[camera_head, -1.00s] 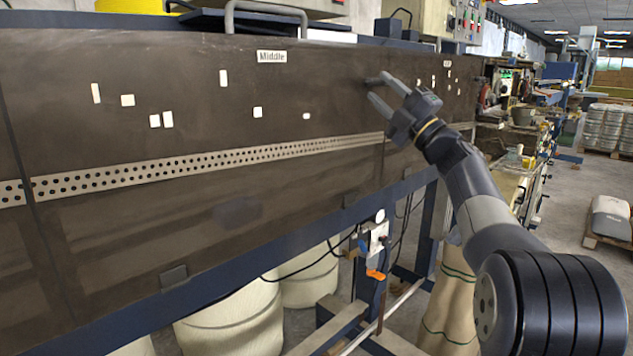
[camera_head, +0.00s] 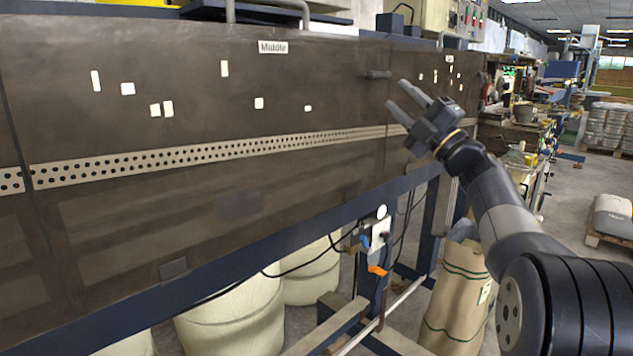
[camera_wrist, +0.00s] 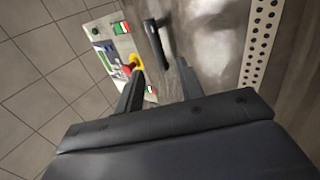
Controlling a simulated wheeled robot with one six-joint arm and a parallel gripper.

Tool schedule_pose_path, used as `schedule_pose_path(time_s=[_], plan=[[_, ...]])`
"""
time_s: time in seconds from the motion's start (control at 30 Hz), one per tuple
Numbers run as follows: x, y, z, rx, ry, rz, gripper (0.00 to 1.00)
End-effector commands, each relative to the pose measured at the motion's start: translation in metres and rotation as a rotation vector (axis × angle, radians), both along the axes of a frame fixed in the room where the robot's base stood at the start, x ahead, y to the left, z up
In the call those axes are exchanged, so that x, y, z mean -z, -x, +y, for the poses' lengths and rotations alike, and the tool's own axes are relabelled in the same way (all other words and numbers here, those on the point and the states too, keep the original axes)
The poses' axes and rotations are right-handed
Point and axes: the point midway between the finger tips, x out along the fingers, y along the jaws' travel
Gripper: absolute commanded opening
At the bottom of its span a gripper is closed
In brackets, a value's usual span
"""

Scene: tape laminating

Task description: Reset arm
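My gripper (camera_head: 397,94) is in the right half of the head view, in front of a long dark panel (camera_head: 320,75). Its two fingers are apart, with nothing between them. A small dark handle (camera_head: 378,75) juts from the panel just beyond and left of the fingertips, with a gap to them. In the wrist view my gripper (camera_wrist: 160,76) shows its spread fingers, and a black handle (camera_wrist: 158,48) lies beyond them.
White tags and a "Middle" label (camera_head: 273,47) are on the panel. A perforated strip (camera_head: 200,156) runs along it. Below are pale rolls (camera_head: 235,315) and a sack (camera_head: 455,300). The wrist view shows a control box with a red button (camera_wrist: 133,63).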

Motion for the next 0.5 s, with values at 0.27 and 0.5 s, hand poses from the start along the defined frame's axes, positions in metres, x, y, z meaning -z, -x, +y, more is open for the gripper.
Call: schedule_pose_path(time_s=[0.27, 0.5], plan=[[0.025, 0.028, -0.026, -0.002, 0.001, -0.001, 0.36], [-0.006, -0.004, 0.005, -0.003, 0.001, -0.002, 0.36]])
